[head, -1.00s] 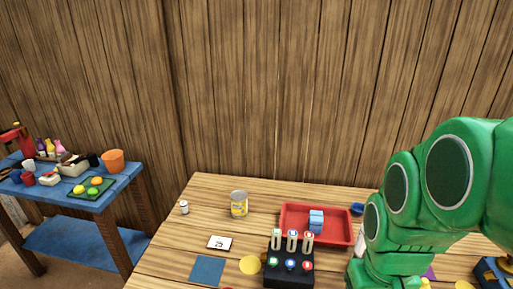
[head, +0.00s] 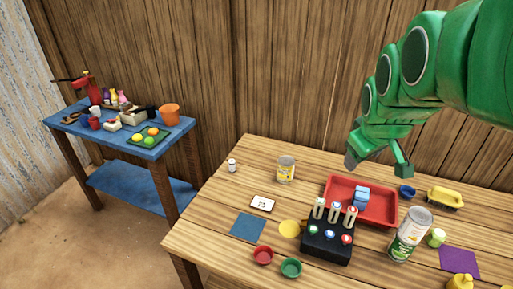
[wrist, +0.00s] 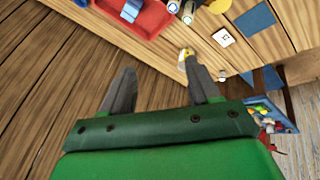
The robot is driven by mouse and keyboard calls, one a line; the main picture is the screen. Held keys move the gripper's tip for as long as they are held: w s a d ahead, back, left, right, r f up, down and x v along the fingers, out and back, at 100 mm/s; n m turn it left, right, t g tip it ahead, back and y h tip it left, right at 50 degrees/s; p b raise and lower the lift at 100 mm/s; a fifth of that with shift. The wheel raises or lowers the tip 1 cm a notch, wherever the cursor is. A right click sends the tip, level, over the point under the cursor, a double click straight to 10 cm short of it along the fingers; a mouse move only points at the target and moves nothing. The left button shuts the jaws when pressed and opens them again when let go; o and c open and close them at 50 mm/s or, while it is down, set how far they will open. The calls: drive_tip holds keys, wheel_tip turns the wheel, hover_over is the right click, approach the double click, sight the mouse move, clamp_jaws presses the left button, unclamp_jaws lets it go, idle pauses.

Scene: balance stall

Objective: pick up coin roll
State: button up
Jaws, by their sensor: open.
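A small whitish cylinder with a dark top (head: 232,165), which looks like the coin roll, stands upright near the back left of the wooden table (head: 205,215). It seems to show as a small pale spot in the wrist view (wrist: 222,75), too small to be sure. My gripper (head: 378,165) is open and empty, above the table behind the red tray, well to the right of the cylinder. In the wrist view its two fingers (wrist: 160,65) are spread with nothing between them.
A yellow-labelled can (head: 286,169) stands right of the cylinder, with a number card (head: 262,203) in front. The red tray (head: 376,217) with blue blocks, a black slotted box (head: 327,246) and a tall can (head: 410,235) fill the right. A blue side table (head: 150,150) stands left.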

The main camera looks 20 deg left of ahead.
drive_tip(key=w+n+t+h, duration=0.2)
drive_tip(key=w+n+t, duration=0.5)
drive_tip(key=w, duration=1.4)
drive_tip(key=w+a+f+n+y, duration=0.3)
drive_tip(key=w+a+f+n, duration=0.3)
drive_tip(key=w+a+n, duration=0.6)
drive_tip(key=n+g+y, duration=0.5)
drive_tip(key=n+y, duration=0.4)
drive_tip(key=n, duration=0.8)
hover_over(234, 163)
drive_tip(key=w+d, duration=0.6)
drive_tip(key=d, duration=0.4)
wheel_tip(234, 163, down, 21)
drive_tip(key=s+a+f+n+g, duration=0.1)
drive_tip(key=s+a, duration=0.1)
drive_tip(key=s+a+f+n+g+y, duration=0.1)
drive_tip(key=s+a+f+n, duration=0.1)
drive_tip(key=s+a+f+n+g+y, duration=0.1)
drive_tip(key=s+a+f, duration=0.1)
drive_tip(key=s, duration=0.1)
drive_tip(key=shift+a+n, duration=0.1)
drive_tip(key=shift+n, duration=0.2)
drive_tip(key=shift+x, duration=3.6)
drive_tip(key=shift+a, duration=0.35)
